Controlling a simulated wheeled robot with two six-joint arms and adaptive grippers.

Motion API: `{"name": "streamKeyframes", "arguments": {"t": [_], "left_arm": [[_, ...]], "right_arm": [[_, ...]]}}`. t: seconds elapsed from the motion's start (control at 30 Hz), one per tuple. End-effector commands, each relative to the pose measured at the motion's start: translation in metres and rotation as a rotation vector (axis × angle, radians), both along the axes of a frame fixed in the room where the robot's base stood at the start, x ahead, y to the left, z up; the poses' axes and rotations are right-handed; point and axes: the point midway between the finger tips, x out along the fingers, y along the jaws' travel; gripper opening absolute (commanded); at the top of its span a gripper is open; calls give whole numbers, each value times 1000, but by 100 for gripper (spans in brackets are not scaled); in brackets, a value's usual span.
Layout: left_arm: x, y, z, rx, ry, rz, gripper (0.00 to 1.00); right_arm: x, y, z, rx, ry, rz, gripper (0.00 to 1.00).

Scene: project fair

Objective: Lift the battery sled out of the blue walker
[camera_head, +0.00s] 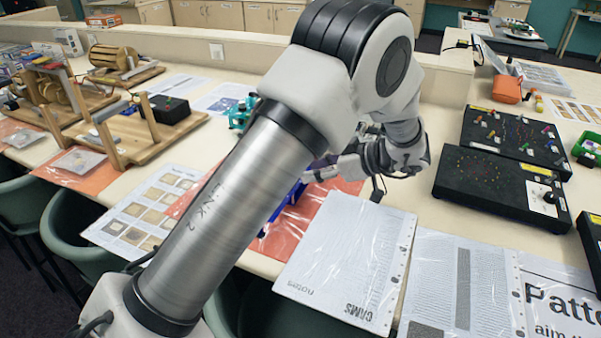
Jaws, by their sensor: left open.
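The blue walker (286,216) lies on an orange mat (330,204) near the table's middle. My left arm crosses in front of it and hides most of it. I cannot make out the battery sled. My left gripper (314,175) points left from the wrist, just above and beside the visible blue parts. It is open, and its fingertips are partly hidden behind my arm. I cannot tell whether it touches the walker. My right gripper is out of view.
Wooden machines (135,130) stand at the left. A teal model (240,113) stands behind my arm. Black boxes (500,185) with pegs and an orange case (507,89) stand at the right. Printed sheets (349,262) cover the front edge. Chairs (75,220) stand below.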

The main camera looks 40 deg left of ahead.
Motion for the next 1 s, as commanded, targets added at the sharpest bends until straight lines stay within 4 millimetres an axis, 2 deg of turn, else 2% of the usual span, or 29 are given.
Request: {"name": "streamKeyframes", "arguments": {"t": [0.3, 0.4, 0.57, 0.6, 0.67, 0.7, 0.73, 1.0], "left_arm": [[-13, 46, -19, -4, 2, 3, 42], [-15, 53, -24, -2, 0, 0, 42], [-15, 53, -24, -2, -1, -1, 42], [-15, 53, -24, -2, -1, -1, 38], [-15, 53, -24, -2, -1, -1, 17], [-15, 53, -24, -2, -1, -1, 3], [-15, 53, -24, -1, -1, -1, 0], [-14, 53, -24, -2, -1, -1, 0]], "right_arm": [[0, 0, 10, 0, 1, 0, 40], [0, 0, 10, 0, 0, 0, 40], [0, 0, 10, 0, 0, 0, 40], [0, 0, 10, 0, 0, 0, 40], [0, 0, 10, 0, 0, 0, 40], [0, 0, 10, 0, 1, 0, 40], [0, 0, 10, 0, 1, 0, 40], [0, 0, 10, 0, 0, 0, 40]]}}
